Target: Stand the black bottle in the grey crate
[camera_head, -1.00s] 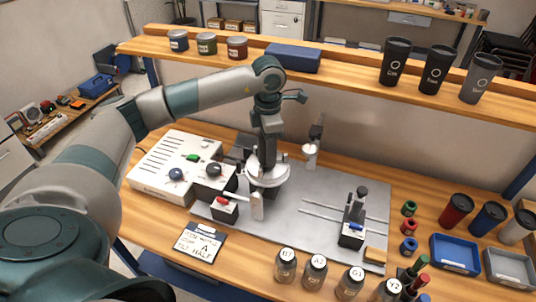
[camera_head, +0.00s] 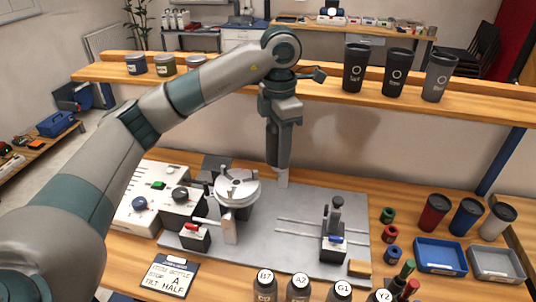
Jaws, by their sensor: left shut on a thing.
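My left gripper (camera_head: 280,156) hangs pointing down, in front of the back edge of the grey machine plate, to the right of the round chuck. My right gripper is not in view.
A blue crate (camera_head: 441,257) sits left of the grey one. Red, blue and steel tumblers (camera_head: 465,217) stand behind the crates. Several labelled bottles (camera_head: 299,288) line the front edge. The chuck (camera_head: 237,187) and a slider (camera_head: 335,235) stand on the plate (camera_head: 290,240). A shelf (camera_head: 320,92) crosses behind.

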